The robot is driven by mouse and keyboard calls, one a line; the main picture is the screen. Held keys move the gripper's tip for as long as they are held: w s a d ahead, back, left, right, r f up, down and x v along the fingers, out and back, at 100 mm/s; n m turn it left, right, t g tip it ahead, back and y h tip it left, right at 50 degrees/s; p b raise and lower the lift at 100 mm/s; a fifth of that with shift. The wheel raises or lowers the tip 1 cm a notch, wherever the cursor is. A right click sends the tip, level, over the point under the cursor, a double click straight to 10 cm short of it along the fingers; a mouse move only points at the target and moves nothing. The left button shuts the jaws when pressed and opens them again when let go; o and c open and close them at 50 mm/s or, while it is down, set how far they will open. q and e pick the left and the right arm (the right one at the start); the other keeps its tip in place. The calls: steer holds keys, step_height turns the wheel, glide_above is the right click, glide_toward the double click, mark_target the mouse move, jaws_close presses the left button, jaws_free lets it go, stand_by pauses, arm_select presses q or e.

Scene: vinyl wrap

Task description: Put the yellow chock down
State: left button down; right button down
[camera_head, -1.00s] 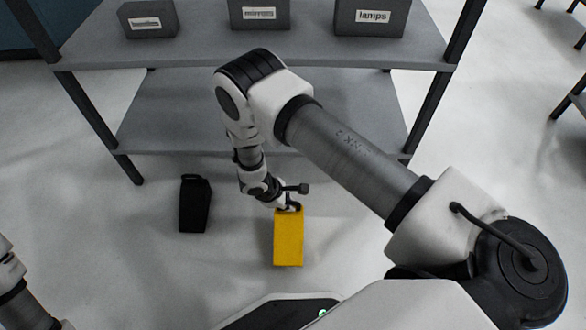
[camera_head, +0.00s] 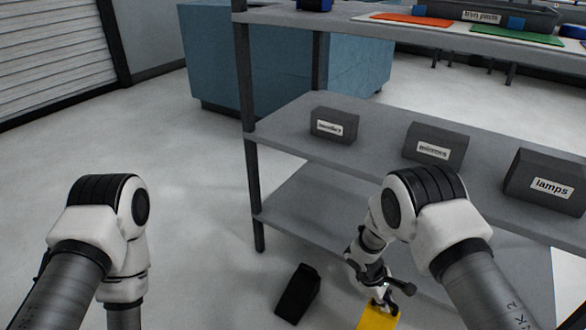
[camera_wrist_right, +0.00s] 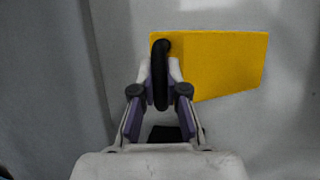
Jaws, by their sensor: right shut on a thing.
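The yellow chock (camera_head: 377,318) is at the bottom edge of the head view, cut off by the frame. In the right wrist view the yellow chock (camera_wrist_right: 222,62) extends to the right from a black loop handle (camera_wrist_right: 160,74). My right gripper (camera_head: 381,301) is shut on this handle; its fingers (camera_wrist_right: 160,82) close around the loop in the wrist view. The chock is over or on the pale floor; I cannot tell whether it touches. My left arm shows at the left, but its gripper is out of frame.
A black chock (camera_head: 298,293) stands on the floor left of the yellow one. A grey shelf rack (camera_head: 300,203) stands just beyond, with labelled dark boxes, one reading lamps (camera_head: 545,183). A blue cabinet (camera_head: 215,65) is behind. The floor at left is clear.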

steer(key=w+r+m+g+y+p, duration=0.1)
steer(key=w+r+m, duration=0.2)
steer(key=r, duration=0.7)
steer(key=w+r+m+g+p, duration=0.1)
steer(key=w+r+m, duration=0.15)
steer(key=r, duration=0.75)
steer(key=s+a+r+m+g+y, duration=0.2)
steer(key=s+a+r+m, duration=0.3)
steer(key=s+r, duration=0.25)
step_height(320, 180, up, 28)
steer(key=s+p, duration=0.2)
steer(key=p, duration=3.6)
steer(key=shift+s+d+f, duration=0.15)
steer(key=shift+s+f, duration=0.05)
steer(key=shift+f, duration=0.3)
